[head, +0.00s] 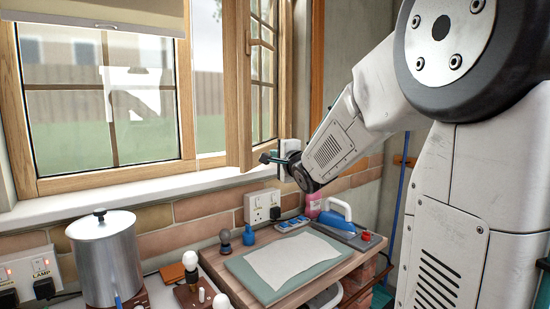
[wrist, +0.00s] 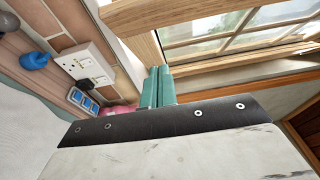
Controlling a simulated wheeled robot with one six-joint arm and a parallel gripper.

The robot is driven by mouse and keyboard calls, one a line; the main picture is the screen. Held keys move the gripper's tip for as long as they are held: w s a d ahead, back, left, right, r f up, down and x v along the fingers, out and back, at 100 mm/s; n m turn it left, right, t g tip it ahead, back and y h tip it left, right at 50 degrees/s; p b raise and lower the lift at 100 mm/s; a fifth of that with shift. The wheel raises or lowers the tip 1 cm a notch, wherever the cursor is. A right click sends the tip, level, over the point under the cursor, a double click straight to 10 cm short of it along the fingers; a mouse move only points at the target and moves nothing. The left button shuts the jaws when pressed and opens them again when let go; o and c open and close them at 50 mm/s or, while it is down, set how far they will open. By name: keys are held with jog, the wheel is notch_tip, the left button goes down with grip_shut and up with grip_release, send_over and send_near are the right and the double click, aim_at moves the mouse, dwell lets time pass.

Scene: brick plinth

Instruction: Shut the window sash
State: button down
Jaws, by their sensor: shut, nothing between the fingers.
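The wooden window sash (head: 238,100) stands open, swung into the room at the right of the window, with a handle (head: 260,44) on it. My gripper (head: 266,158) is close to the lower corner of the sash, on its right side in the head view. In the wrist view the teal fingers (wrist: 157,85) are together and empty, with their tips beside the sash's wooden frame (wrist: 133,18). I cannot tell whether they touch it. The window frame (head: 110,180) shows an opening between the left pane and the sash.
Below the sill (head: 120,202) is a worktop with a metal pot (head: 105,262), a board with a paper sheet (head: 284,260), and a blue-handled iron-like object (head: 338,212). Wall sockets (head: 262,206) sit under the sash. A blind (head: 100,12) hangs above the left pane.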

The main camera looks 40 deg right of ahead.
jog(key=w+a, duration=0.1)
jog(key=w, duration=0.7)
jog(key=shift+w, duration=0.2)
